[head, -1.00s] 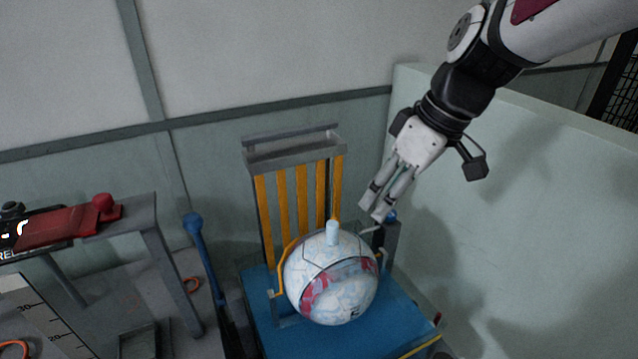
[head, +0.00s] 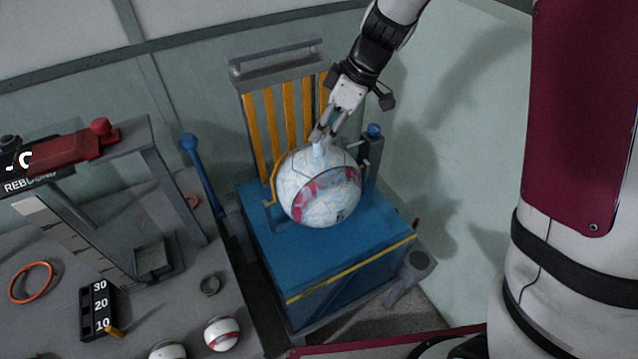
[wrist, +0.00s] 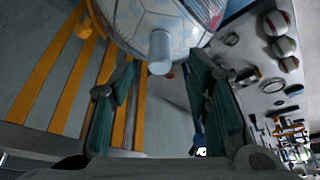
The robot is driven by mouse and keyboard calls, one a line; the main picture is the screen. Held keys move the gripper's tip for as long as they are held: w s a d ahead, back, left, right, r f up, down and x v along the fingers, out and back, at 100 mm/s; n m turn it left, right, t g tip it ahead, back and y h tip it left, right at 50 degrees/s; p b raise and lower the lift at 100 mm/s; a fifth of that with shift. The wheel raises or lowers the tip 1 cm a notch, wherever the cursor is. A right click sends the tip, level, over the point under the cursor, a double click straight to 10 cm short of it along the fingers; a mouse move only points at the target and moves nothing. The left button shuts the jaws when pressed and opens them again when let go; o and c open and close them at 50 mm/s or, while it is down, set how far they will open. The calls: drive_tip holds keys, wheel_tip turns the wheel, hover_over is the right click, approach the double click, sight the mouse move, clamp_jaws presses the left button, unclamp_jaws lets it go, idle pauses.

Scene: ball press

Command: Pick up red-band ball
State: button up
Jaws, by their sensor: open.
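A small white ball with a red band (head: 222,333) rests on the grey table at the bottom of the head view. A large white ball with pale blue patches and a red-pink band (head: 320,205) sits on the blue press. A short pale peg (head: 318,150) stands on its top; the peg also shows in the wrist view (wrist: 159,55). My gripper (head: 322,137) is just above the large ball, at the peg. In the wrist view my gripper (wrist: 160,78) is open, with the peg between and slightly beyond its fingers. I cannot tell whether they touch it.
Orange slats (head: 290,120) stand behind the large ball. A blue-knobbed lever (head: 195,160) is left of the press, and a post with a blue cap (head: 374,131) is right. A green-band ball (head: 168,350) lies beside the small red-band ball. An orange ring (head: 31,283) lies on the table.

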sight(323, 137)
drive_tip(key=shift+p+x, duration=0.65)
drive_tip(key=shift+x, duration=2.15)
drive_tip(key=shift+d, duration=0.1)
clamp_jaws()
